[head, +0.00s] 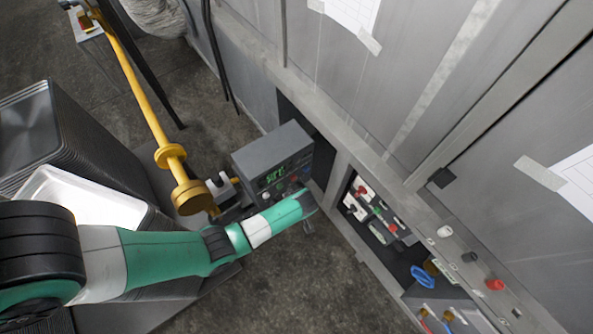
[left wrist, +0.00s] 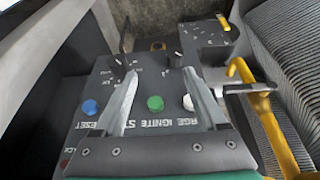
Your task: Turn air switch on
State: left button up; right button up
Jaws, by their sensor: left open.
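A grey control box (head: 272,160) with a green lit display stands beside the cabinet front in the head view. In the left wrist view its dark panel (left wrist: 150,88) carries a blue button (left wrist: 89,107), a green button (left wrist: 155,103), a white button (left wrist: 188,102) and two black knobs, one at left (left wrist: 118,65) and one at right (left wrist: 175,60). I cannot tell which control is the air switch. My left gripper (left wrist: 162,76) is open and empty over the panel, its fingers on either side of the green button. Contact with the panel cannot be told. In the head view my arm hides part of the panel.
A yellow pipe (head: 140,85) with flanges runs down to the left of the box; a yellow handle (left wrist: 240,70) shows in the left wrist view. A stack of grey trays (head: 35,130) stands at left. An open cabinet bay (head: 375,215) with switches lies at right.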

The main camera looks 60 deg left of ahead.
pick_arm(q)
jog(key=s+a+f+b, duration=0.3)
jog(key=a+f+b, duration=0.1)
jog(key=f+b, duration=0.4)
jog(key=shift+x, duration=1.1)
pick_arm(e)
notch_tip(320, 180, down, 7)
jog(key=shift+s, duration=0.25)
pick_arm(q)
jog(key=shift+d+f, duration=0.1)
jog(key=shift+d, duration=0.05)
pick_arm(e)
jog(key=shift+d, duration=0.1)
pick_arm(q)
jog(key=shift+c, duration=0.5)
grip_shut()
pick_arm(e)
jog(key=shift+f, duration=0.1)
